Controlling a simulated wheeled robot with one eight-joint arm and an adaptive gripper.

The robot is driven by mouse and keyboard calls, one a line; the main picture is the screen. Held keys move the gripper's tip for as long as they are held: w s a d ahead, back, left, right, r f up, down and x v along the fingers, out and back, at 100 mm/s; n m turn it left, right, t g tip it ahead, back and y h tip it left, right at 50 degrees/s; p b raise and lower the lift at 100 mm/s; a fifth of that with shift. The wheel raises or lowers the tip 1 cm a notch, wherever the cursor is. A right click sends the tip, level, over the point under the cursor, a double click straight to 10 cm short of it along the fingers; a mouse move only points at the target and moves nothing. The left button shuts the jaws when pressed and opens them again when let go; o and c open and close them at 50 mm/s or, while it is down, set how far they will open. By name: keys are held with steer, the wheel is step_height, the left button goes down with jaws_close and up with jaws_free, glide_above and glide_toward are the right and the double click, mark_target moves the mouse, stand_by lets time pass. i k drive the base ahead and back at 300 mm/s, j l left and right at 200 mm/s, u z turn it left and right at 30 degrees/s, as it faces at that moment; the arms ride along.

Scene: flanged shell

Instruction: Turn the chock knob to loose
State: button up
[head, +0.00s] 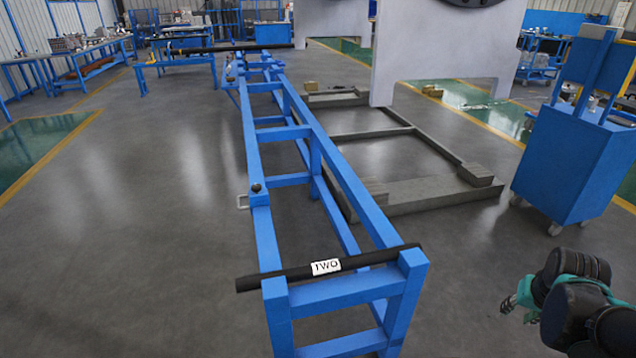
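A small black knob (257,188) stands on a blue block on the left rail of the long blue frame (262,240). It may be the chock knob; no mark for loose or tight is readable. A small pale metal loop (242,202) sticks out to the left just below it. My gripper (512,304) is at the lower right, well apart from the knob and to the right of the frame. It is small and partly hidden by my dark and teal arm, so its fingers are unclear.
A black bar (290,274) labelled TWO lies across the near end of the frame; another black bar (220,49) crosses the far end. A grey floor base (430,192) and blue cabinet (568,160) stand to the right. The floor left of the frame is clear.

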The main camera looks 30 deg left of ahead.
mark_target(256, 188)
steer(key=i+l+z, duration=1.15)
steer(key=i+l+u, duration=0.2)
steer(key=i, duration=0.4)
steer(key=i+j+u, duration=0.1)
steer(key=i+u, duration=0.15)
steer(key=u, duration=0.2)
steer(key=i+u, duration=0.2)
steer(key=u, duration=0.25)
steer(key=i+u, duration=0.25)
steer(key=u, duration=0.2)
steer(key=i+u, duration=0.3)
steer(key=u, duration=0.15)
steer(key=i+u, duration=0.25)
steer(key=u, duration=0.15)
steer(key=i+l+u, duration=0.2)
steer(key=u, duration=0.25)
steer(key=i+l+u, duration=0.3)
steer(key=u, duration=0.15)
steer(key=i+l+u, duration=0.2)
steer(key=u, duration=0.2)
steer(key=l, duration=0.1)
